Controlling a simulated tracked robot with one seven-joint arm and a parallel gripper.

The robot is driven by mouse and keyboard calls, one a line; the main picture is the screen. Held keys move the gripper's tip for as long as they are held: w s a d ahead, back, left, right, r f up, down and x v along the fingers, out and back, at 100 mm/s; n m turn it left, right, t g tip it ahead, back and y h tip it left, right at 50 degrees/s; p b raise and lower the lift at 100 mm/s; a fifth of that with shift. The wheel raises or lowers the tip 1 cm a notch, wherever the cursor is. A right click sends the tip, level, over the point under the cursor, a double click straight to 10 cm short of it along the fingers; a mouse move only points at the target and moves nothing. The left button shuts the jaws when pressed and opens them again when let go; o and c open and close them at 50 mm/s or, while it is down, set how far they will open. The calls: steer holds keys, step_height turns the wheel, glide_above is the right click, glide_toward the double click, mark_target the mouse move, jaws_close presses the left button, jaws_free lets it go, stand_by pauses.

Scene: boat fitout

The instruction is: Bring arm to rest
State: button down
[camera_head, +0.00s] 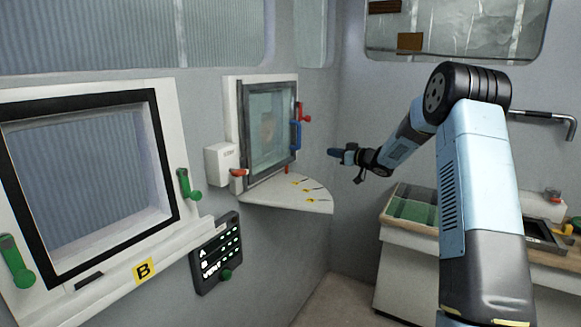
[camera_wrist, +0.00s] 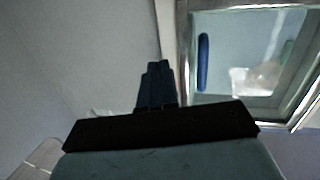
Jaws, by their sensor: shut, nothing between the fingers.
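My arm is raised at the right in the head view, bent at a dark elbow joint, with its forearm sloping down to the left. My gripper (camera_head: 335,153) points left towards the corner hatch and is apart from it. In the wrist view my gripper (camera_wrist: 158,68) has its dark fingers together, with nothing between them. The corner hatch (camera_head: 270,125) has a metal frame, a glass pane, a blue handle (camera_head: 296,136) and red levers. Its frame and blue handle (camera_wrist: 204,62) also show at the right of the wrist view.
A small corner shelf (camera_head: 318,203) with yellow marks juts out below the hatch. A window marked B (camera_head: 85,190) with green handles is at the left, beside a dark panel (camera_head: 216,252). A bench (camera_head: 395,238) with a green tray stands at the right. The floor between is clear.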

steer(key=s+d+r+m+h, duration=0.25)
steer(key=s+r+h, duration=0.45)
steer(key=s, duration=0.4)
steer(key=s+d+r+m+h, duration=0.2)
steer(key=s+r+m+h, duration=0.25)
steer(key=s+r, duration=0.6)
steer(key=s+a+f+g, duration=0.1)
steer(key=s+f+g, duration=0.1)
steer(key=s, duration=1.1)
steer(key=s+a+f+m+g, duration=0.1)
steer(key=s+f, duration=0.4)
steer(key=s, duration=0.8)
steer(key=s+a+f+m+g, duration=0.1)
steer(key=s+f+g, duration=0.3)
steer(key=s, duration=0.9)
steer(key=shift+a, duration=0.2)
steer(key=shift+s, duration=0.15)
